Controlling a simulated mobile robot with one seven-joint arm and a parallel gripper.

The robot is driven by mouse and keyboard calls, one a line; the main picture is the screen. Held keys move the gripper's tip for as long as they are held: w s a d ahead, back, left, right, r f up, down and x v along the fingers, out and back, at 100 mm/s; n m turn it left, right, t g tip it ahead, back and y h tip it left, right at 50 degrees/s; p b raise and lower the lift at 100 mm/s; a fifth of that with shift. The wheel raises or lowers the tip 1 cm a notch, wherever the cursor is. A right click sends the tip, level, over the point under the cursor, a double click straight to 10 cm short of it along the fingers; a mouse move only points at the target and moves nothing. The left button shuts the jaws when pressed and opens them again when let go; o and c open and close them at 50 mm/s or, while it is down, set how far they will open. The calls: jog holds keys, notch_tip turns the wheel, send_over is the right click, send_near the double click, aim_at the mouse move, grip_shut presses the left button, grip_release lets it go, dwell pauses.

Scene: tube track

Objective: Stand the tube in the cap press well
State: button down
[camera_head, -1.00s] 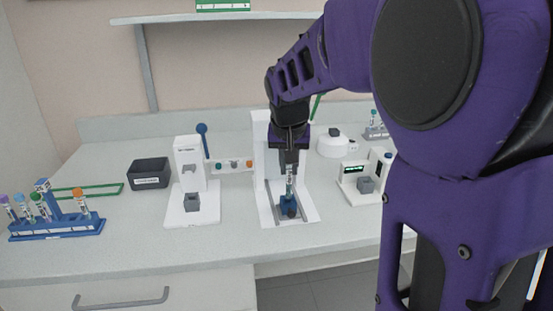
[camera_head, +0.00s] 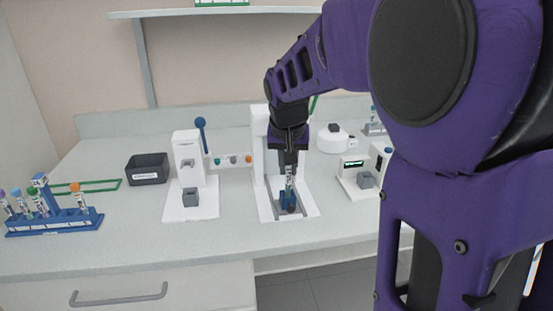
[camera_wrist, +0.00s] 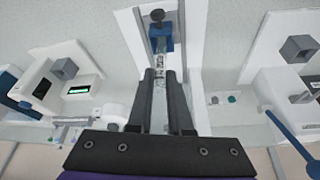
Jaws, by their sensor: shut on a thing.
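My gripper (camera_head: 289,167) is shut on a clear tube (camera_head: 289,177) with a printed label, above the middle station. The tube also shows between the fingertips in the wrist view (camera_wrist: 158,68). Its lower end meets a blue holder (camera_head: 288,201) on that station's rails; I cannot tell whether it is seated in it. The white press (camera_head: 187,150) with a blue-knobbed lever, which looks like the cap press, stands to the left. Its grey square well (camera_head: 190,198) looks empty, and shows at the right in the wrist view (camera_wrist: 299,47).
A blue rack (camera_head: 60,224) with several capped tubes stands at the far left, near a dark bin (camera_head: 147,169). A strip of caps (camera_head: 233,161) lies between the press and the middle station. A device with a green display (camera_head: 354,164) stands right. The front counter is clear.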

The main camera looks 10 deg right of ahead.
jog(key=shift+f, duration=0.35)
jog(key=c, duration=0.8)
grip_release()
jog(key=shift+o, duration=0.2)
